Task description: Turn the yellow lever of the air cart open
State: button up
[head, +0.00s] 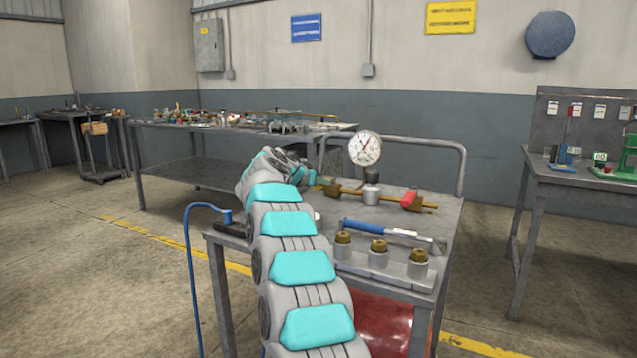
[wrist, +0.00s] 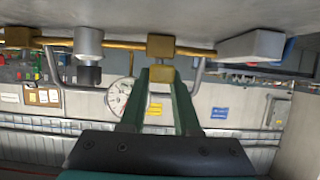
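The air cart (head: 395,218) is a grey metal cart with a brass pipe (head: 350,191) across its top. In the head view, my arm covers the left part of the cart and most of my gripper. The upside-down wrist view shows a brass-yellow valve block (wrist: 161,46) on the pipe. A yellow piece (wrist: 161,74), possibly the lever, lies between the green fingertips of my gripper (wrist: 163,80). The fingers stand apart around it with a visible gap. I cannot tell whether they touch it. The lever's angle is not clear.
A round gauge (head: 365,148) stands behind the pipe. A red handle (head: 411,200) sits at the pipe's right. A blue hose (head: 190,270) hangs at left. A workbench (head: 165,140) stands behind.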

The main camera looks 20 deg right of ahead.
grip_shut()
dwell(0.9)
